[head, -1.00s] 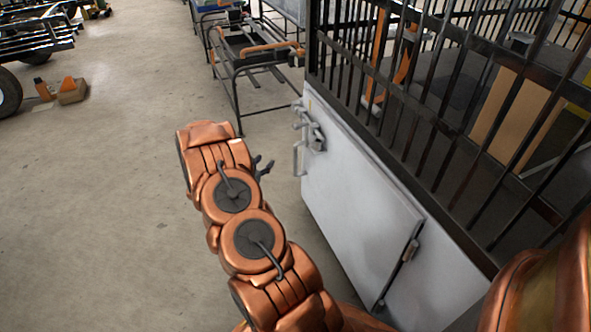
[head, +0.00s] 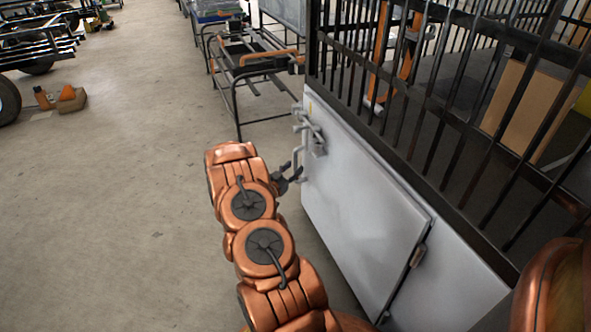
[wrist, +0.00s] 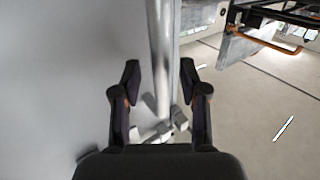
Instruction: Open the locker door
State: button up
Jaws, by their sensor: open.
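The locker door (head: 355,205) is a pale grey panel below a black barred cage. It appears closed, with a hinge at its near edge. A metal handle and latch (head: 315,138) sit at its far upper edge. My gripper (head: 291,178) is open beside the handle. In the wrist view my gripper (wrist: 160,85) has its two dark fingers on either side of the vertical handle bar (wrist: 161,60). The grey door face (wrist: 55,80) fills the left of that view. I cannot tell whether either finger touches the bar.
Black cage bars (head: 440,110) rise above the locker. A metal-framed cart (head: 255,75) with orange handles stands beyond it. An orange object on a brown box (head: 69,98) lies on the floor at far left. The concrete floor (head: 130,220) left of my arm is clear.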

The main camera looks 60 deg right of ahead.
jog(key=shift+d, duration=1)
grip_shut()
